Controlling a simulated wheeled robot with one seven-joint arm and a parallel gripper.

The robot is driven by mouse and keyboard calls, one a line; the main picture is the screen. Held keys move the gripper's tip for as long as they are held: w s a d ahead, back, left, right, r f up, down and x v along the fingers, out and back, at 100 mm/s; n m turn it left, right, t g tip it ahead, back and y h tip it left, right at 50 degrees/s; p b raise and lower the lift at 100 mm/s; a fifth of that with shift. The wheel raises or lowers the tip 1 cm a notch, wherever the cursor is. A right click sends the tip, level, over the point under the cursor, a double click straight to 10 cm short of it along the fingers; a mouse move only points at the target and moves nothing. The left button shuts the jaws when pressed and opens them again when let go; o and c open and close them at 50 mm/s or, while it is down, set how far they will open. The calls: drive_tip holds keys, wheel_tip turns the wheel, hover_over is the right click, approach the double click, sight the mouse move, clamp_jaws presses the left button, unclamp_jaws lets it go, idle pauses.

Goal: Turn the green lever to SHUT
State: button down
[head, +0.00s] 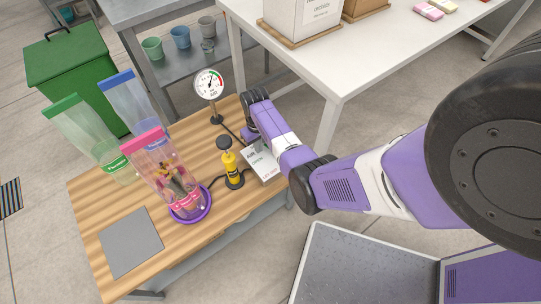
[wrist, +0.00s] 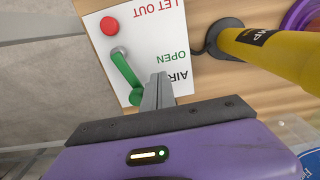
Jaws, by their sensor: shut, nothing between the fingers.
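The white panel (wrist: 150,25) lies on the wooden bench and reads "AIR", "OPEN" and "LET OUT", upside down in the wrist view. The green lever (wrist: 126,76) runs from its grey pivot down and right toward my fingers. The word OPEN is just to its right; no SHUT word shows. A red button (wrist: 109,25) sits above the pivot. My gripper (wrist: 158,82) is shut and empty, its fingertips over the panel, right beside the lever; I cannot tell if they touch. In the head view my arm partly covers the panel (head: 264,164) and the lever is hidden.
A yellow pump (head: 232,168) stands left of the panel, and a dial gauge (head: 209,86) behind it. A pink-labelled clear bag (head: 160,165) stands in a purple ring (head: 206,211). Green (head: 88,135) and blue (head: 125,100) bags stand farther left. A grey mat (head: 130,243) lies at front.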

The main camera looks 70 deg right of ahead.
drive_tip(key=shift+w, duration=0.1)
drive_tip(key=shift+w+a, duration=0.25)
drive_tip(key=shift+a, duration=0.25)
wheel_tip(320, 180, up, 8)
drive_tip(key=p, duration=0.8)
idle(0.5)
